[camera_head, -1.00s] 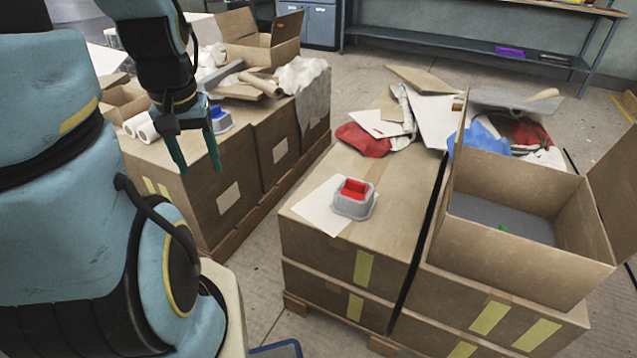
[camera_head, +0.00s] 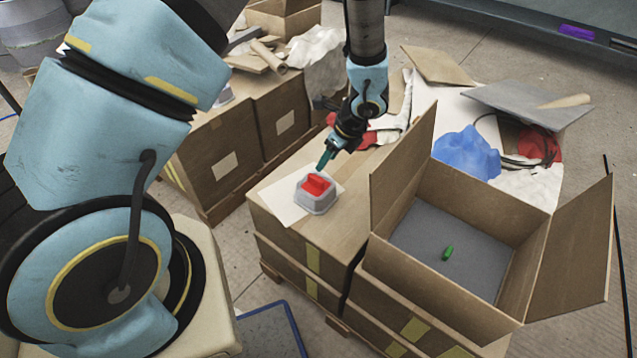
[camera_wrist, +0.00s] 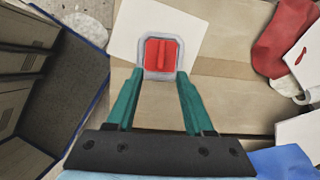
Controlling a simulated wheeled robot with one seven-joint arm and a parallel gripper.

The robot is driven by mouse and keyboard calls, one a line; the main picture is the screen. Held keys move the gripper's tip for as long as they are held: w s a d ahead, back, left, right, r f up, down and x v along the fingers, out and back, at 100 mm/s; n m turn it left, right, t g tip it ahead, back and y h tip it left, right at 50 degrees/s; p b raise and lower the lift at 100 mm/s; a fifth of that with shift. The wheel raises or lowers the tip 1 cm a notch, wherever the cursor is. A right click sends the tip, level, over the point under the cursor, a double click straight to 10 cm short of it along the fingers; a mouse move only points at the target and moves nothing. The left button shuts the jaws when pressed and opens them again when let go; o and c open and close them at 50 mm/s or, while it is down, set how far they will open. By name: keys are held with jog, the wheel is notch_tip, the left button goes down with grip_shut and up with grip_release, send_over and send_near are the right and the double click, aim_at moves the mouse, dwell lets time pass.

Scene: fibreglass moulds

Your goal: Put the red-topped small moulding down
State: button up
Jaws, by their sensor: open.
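The red-topped small moulding (camera_head: 317,192) is a light grey block with a red raised top. It stands upright on a white sheet on the near cardboard-box stack, and it also shows in the wrist view (camera_wrist: 161,54). My gripper (camera_head: 325,160) is open, with its teal fingers just above and behind the moulding in the head view. In the wrist view, my open gripper (camera_wrist: 158,85) has its fingertips near the lower edge of the moulding, one towards each side. Whether the fingers touch it I cannot tell. Nothing is between the fingers' lower parts.
An open cardboard box (camera_head: 480,215) with a grey floor and a small green item (camera_head: 448,253) stands to the right. The white sheet (camera_head: 283,205) lies under the moulding. Red cloth (camera_wrist: 283,38) and scraps lie behind. A blue heap (camera_head: 467,153) sits beyond the open box.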

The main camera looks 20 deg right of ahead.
aim_at(317, 179)
jog(key=x, duration=0.3)
jog(key=p+x, duration=0.1)
jog(key=x, duration=0.6)
jog(key=shift+w+d+f, duration=0.1)
jog(key=shift+d+f, duration=0.1)
jog(key=shift+f, duration=0.2)
jog(key=shift+c, duration=0.4)
grip_shut()
dwell(0.6)
